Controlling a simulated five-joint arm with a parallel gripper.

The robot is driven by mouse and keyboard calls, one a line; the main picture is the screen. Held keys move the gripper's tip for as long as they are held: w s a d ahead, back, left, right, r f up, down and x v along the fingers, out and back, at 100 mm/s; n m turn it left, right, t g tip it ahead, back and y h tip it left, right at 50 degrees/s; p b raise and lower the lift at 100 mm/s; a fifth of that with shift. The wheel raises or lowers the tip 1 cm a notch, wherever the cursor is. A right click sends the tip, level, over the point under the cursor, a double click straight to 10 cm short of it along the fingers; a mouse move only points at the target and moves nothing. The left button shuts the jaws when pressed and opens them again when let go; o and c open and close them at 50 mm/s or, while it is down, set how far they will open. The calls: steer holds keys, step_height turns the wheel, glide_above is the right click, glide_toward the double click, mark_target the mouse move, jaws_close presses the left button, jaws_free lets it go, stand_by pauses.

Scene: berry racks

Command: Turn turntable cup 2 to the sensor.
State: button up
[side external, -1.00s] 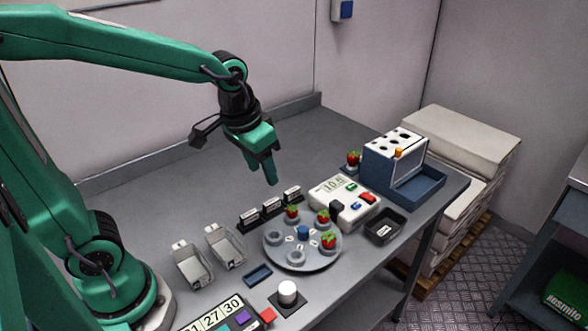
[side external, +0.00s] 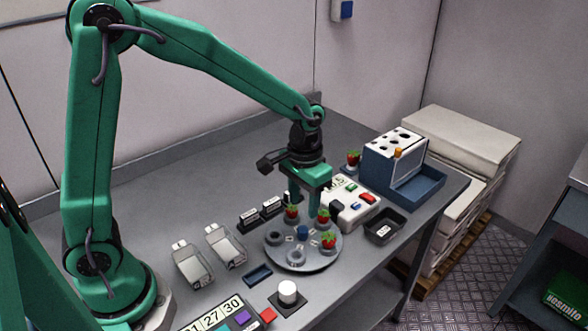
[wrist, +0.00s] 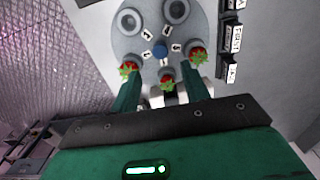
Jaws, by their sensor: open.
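The grey turntable (side external: 311,262) has a blue hub (side external: 303,231) and a ring of numbered cups. The wrist view also shows the turntable (wrist: 118,43), with number tags around the hub (wrist: 160,51); I cannot surely read which is cup 2. Three cups hold red strawberries, the middle one (wrist: 167,82) between my fingers in the wrist view. Two cups are empty, one at the upper left (wrist: 128,22). My gripper (side external: 305,208) is open, pointing down over the turntable's far side; contact cannot be told. A black block (side external: 336,207) beside the turntable may be the sensor.
A white control box (side external: 352,209) with coloured buttons stands right of the turntable, its display partly hidden by my gripper. Black label stands (side external: 249,219) are behind it. Clear trays (side external: 190,264) lie left; a black bin (side external: 384,228) and blue-and-white rack (side external: 392,158) lie right.

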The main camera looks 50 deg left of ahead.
mark_target(303, 228)
steer(key=shift+f, duration=0.1)
steer(key=shift+f, duration=3.8)
steer(key=shift+c, duration=0.3)
jaws_close()
